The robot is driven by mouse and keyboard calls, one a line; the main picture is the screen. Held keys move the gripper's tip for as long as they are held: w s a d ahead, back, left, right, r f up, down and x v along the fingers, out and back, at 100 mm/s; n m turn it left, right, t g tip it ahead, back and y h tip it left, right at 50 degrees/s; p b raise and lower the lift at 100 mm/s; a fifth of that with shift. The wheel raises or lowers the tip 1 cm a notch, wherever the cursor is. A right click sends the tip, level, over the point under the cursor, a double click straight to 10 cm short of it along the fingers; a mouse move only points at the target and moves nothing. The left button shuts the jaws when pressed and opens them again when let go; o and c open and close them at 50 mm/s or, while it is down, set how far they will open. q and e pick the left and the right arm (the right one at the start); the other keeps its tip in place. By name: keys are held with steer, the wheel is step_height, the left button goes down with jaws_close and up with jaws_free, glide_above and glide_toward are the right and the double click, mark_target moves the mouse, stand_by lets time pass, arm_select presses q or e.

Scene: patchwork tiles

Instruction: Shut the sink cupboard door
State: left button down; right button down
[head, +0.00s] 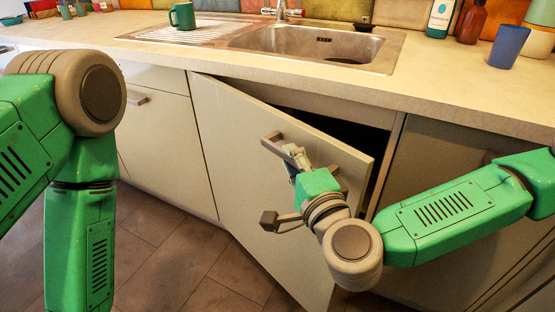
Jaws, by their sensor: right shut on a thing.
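The sink cupboard door (240,150) is cream-coloured and stands partly open below the sink. It is hinged on its left side, and a dark gap (345,131) shows behind its top and right edge. My right gripper (292,152) is at the door's bar handle (271,141), shut on it. The wrist and gripper body hide part of the handle and the door's right side. My left arm comes in from the left, but its gripper is outside the picture.
The sink (310,42) is set in the pale worktop (460,98) above. A green mug (182,16) stands on the drainer. A blue cup (508,47) and bottles stand at the right. Bare tiled floor (165,250) lies left of the door.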

steer(key=shift+s+a, duration=0.2)
steer(key=shift+a, duration=0.1)
steer(key=c, duration=1.5)
jaws_free()
steer(key=shift+s+a, duration=0.1)
steer(key=shift+a, duration=0.1)
steer(key=shift+d+f, duration=0.1)
steer(key=shift+d, duration=0.15)
arm_select(q)
steer(key=shift+s+a+f, duration=0.1)
steer(key=shift+a, duration=0.2)
arm_select(e)
steer(key=v, duration=0.7)
steer(key=shift+s+d, duration=0.1)
steer(key=shift+s, duration=0.05)
